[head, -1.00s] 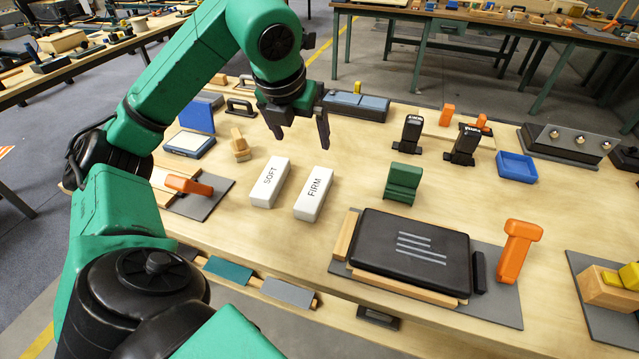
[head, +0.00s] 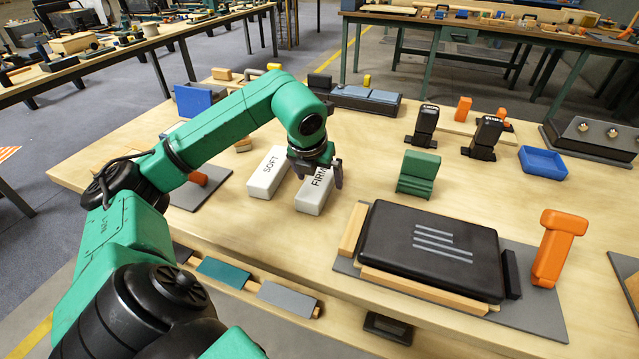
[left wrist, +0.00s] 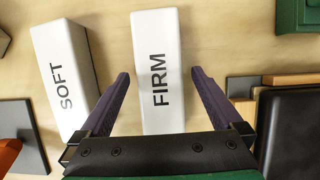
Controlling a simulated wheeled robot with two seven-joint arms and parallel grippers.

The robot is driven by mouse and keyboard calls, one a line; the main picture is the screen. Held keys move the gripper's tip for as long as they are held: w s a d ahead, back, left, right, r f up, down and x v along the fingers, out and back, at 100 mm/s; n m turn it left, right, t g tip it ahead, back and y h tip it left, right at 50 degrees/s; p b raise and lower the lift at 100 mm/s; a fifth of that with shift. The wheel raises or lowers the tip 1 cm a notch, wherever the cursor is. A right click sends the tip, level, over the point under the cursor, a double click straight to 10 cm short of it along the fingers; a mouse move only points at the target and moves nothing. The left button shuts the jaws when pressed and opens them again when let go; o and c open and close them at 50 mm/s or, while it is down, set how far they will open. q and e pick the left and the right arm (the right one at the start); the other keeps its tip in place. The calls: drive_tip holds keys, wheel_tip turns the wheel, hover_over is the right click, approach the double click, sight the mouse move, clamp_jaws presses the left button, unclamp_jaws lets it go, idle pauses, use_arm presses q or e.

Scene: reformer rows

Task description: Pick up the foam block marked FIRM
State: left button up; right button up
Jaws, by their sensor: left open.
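The white foam block marked FIRM (head: 313,198) lies on the wooden table, its far part partly hidden by my left gripper in the head view. In the left wrist view the FIRM block (left wrist: 158,60) stands between the two fingers, with a gap on each side. My left gripper (head: 322,178) is open, over the FIRM block; it also shows in the left wrist view (left wrist: 160,95). The matching white block marked SOFT (head: 267,175) lies just left of it, also seen in the left wrist view (left wrist: 66,75), outside the left finger. My right gripper is out of view.
A green stepped block (head: 418,174) stands right of the blocks. A black padded slab (head: 430,250) on a grey mat and an orange hammer-shaped piece (head: 556,248) lie nearer right. A blue tray (head: 543,163) sits far right. Bare table lies between the FIRM block and the green block.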

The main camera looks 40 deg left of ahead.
use_arm(q)
drive_tip(key=shift+w+a+f, duration=0.1)
drive_tip(key=shift+w+f, duration=0.2)
drive_tip(key=shift+f, duration=0.25)
drive_tip(key=shift+s, duration=0.1)
drive_tip(key=c, duration=1.4)
drive_tip(key=shift+r, duration=0.1)
